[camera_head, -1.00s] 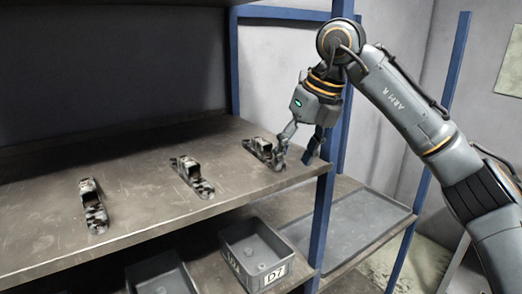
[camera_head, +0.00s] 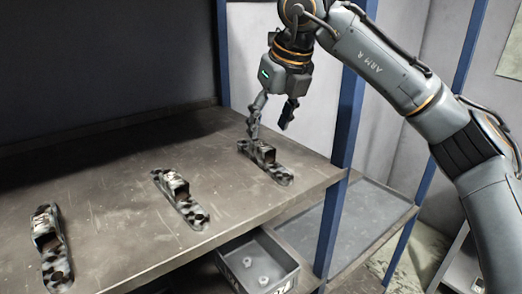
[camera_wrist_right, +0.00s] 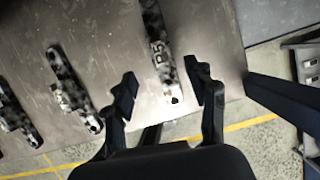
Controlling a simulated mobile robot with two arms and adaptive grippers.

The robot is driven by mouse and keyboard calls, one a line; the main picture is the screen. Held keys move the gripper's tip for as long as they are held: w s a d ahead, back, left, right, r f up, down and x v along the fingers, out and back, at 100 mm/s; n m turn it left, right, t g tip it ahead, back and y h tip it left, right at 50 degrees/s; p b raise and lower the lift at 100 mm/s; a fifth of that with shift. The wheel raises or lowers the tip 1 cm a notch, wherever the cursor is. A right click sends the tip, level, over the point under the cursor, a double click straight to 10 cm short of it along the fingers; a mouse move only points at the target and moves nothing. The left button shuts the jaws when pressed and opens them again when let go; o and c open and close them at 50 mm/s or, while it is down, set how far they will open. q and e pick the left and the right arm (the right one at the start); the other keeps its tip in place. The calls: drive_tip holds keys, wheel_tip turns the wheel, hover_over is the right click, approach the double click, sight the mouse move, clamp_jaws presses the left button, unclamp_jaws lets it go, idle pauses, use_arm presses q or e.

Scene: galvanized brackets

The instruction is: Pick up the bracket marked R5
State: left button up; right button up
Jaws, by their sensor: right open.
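In the wrist view the open fingers (camera_wrist_right: 161,87) are on either side of the bracket's near end. My left gripper is in no view.
Two similar brackets lie to the left, one in the middle (camera_head: 183,201) and one at far left (camera_head: 42,252); their marks are unreadable. The metal shelf (camera_head: 120,178) is clear between them. A blue post (camera_head: 339,165) stands at its right corner. A grey bin (camera_head: 283,268) sits below.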

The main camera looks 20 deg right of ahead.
sight(264, 145)
drive_tip(key=x, duration=0.2)
drive_tip(key=shift+w+f+p, duration=0.25)
drive_tip(key=shift+f+p, duration=0.1)
drive_tip(key=shift+f, duration=0.05)
drive_tip(key=p+x, duration=0.3)
drive_tip(key=x, duration=0.1)
drive_tip(key=shift+w+f, duration=0.1)
drive_tip(key=shift+f, duration=0.3)
drive_tip(key=shift+w+f, duration=0.1)
drive_tip(key=shift+f, duration=0.1)
drive_tip(key=c, duration=0.7)
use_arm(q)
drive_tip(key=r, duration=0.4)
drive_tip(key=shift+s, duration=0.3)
use_arm(e)
clamp_jaws()
